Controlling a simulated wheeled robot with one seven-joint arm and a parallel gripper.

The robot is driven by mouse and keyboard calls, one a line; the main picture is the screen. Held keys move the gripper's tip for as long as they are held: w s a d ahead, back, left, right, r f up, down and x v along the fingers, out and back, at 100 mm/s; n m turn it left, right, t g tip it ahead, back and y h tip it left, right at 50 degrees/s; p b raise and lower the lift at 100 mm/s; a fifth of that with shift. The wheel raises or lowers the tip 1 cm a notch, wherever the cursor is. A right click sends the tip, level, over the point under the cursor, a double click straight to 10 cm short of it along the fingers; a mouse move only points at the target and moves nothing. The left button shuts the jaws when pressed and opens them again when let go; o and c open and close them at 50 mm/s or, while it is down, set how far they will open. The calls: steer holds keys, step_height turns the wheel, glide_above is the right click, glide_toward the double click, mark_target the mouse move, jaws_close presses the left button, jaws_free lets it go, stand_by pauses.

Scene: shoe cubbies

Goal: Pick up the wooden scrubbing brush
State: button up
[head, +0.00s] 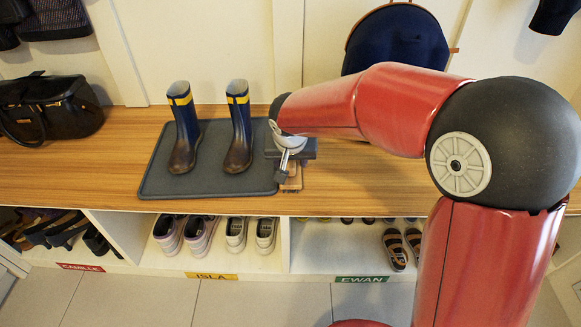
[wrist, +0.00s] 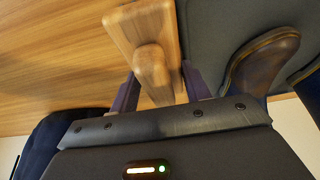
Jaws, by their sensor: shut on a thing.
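The wooden scrubbing brush (head: 293,182) is on the bench top just right of the dark boot tray, mostly hidden by my gripper (head: 285,165) in the head view. In the wrist view the brush (wrist: 152,62) shows as a pale wooden block with a raised grip on top. My gripper (wrist: 160,88) has one finger on each side of it and is shut on it. I cannot tell whether the brush still touches the bench. Its bristles are hidden.
Blue boots with yellow bands (head: 239,128) stand on the dark tray (head: 225,187), close left of my gripper. A black bag (head: 50,108) sits at the far left of the bench (head: 100,160). Shoes fill cubbies below. A dark blue bag (head: 398,40) hangs behind my arm.

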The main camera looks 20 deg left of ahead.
steer(key=shift+c, duration=1.2)
steer(key=shift+r, duration=0.1)
step_height(320, 180, up, 20)
steer(key=p, duration=0.3)
steer(key=shift+p, duration=0.35)
steer(key=o, duration=0.4)
steer(key=shift+c, duration=1.1)
